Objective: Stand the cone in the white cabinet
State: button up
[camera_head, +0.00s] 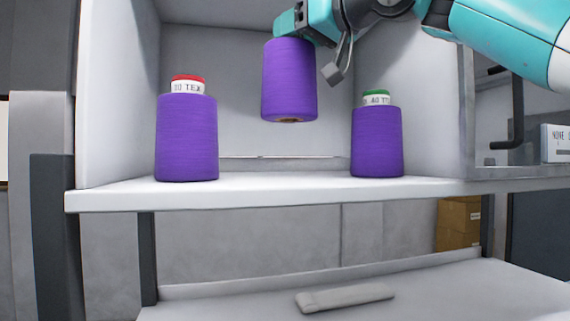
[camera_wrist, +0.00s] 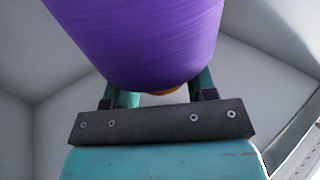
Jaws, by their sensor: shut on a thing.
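A purple cone (camera_head: 290,82) hangs upright in my gripper (camera_head: 290,30), inside the white cabinet (camera_head: 120,195) and above its shelf. Its bottom is clear of the shelf, between two standing purple cones. My gripper is shut on the top of the cone; the fingertips are mostly hidden in the head view. In the wrist view the held cone (camera_wrist: 140,40) fills the upper middle, with my gripper (camera_wrist: 160,95) below it.
A purple cone with a red top (camera_head: 187,138) stands at left on the shelf. A purple cone with a green top (camera_head: 377,140) stands at right. Bare shelf lies between them. A grey bar (camera_head: 345,298) lies on the lower surface.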

jog(key=shift+w+f+b, duration=0.1)
jog(key=shift+f+b, duration=1.7)
jog(key=shift+f, duration=3.2)
jog(key=o, duration=1.4)
jog(key=b+v, duration=0.5)
jog(key=v, duration=0.7)
